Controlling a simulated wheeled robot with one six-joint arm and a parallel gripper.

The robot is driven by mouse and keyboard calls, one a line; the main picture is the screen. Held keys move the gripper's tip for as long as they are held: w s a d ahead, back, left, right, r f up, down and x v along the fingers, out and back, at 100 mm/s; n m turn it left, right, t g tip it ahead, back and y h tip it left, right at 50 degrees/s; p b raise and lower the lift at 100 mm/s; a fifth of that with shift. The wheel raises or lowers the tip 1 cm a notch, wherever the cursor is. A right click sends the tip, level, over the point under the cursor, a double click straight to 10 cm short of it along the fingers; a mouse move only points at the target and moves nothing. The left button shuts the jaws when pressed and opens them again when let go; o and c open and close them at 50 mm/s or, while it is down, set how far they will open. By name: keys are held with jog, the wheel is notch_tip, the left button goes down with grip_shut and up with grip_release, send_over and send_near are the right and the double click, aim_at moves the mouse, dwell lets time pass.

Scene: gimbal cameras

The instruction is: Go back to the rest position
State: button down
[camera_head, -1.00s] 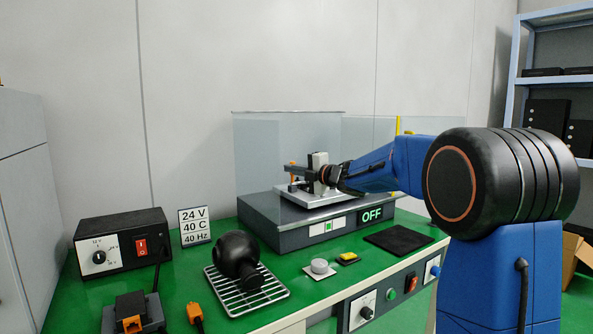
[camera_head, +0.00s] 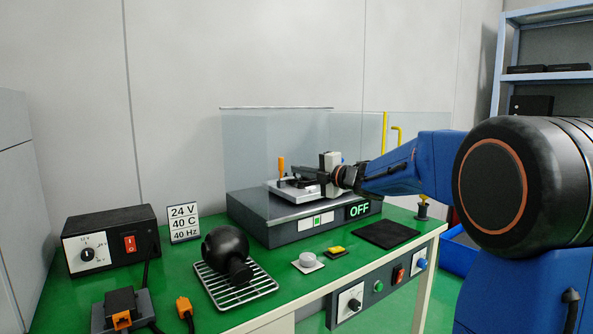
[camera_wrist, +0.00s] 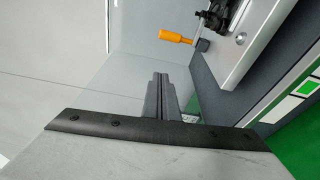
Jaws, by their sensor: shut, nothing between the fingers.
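My gripper (camera_head: 291,170) is at the end of my blue arm, which reaches in from the right. Its dark fingers point left over the test machine (camera_head: 285,228) and are shut with nothing between them. In the wrist view the shut fingers (camera_wrist: 160,78) stand in the middle, apart from the machine's pale plate (camera_wrist: 262,45). An orange handle (camera_head: 281,166) stands upright at the plate's left part. It also shows in the wrist view (camera_wrist: 175,37), right of the fingertips. The fingers hide part of the plate's fixture in the head view.
Clear panels (camera_head: 245,150) stand behind the machine, which reads OFF. The green bench holds a power supply (camera_head: 130,245), a sign (camera_head: 184,222), a black round object (camera_head: 224,248) on a wire rack (camera_head: 250,295), buttons and a black mat (camera_head: 387,234). A shelf (camera_head: 550,76) stands at right.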

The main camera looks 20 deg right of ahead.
dwell(0.3)
jog(key=s+d+f+m+g+h, duration=0.1)
jog(key=s+d+f+m+h, duration=0.25)
jog(key=s+m+h, duration=0.4)
jog(key=s+d+f+m+h, duration=0.3)
jog(key=s+d+m+h, duration=0.1)
jog(key=s+m, duration=0.6)
jog(key=s+a+f+m+g, duration=0.2)
jog(key=s+f+g, duration=0.1)
jog(key=s+f, duration=0.4)
jog(key=s+a+f+m+g+y, duration=0.1)
jog(key=s+a+f+m+g, duration=0.2)
jog(key=s+f, duration=0.4)
jog(key=s+a+f+m+g+y, duration=0.1)
jog(key=s+f, duration=0.6)
jog(key=s, duration=1)
jog(key=shift+s+a+f+m+g, duration=0.3)
jog(key=shift+a+m+g, duration=0.45)
jog(key=shift+a+g, duration=0.35)
jog(key=shift+d, duration=0.2)
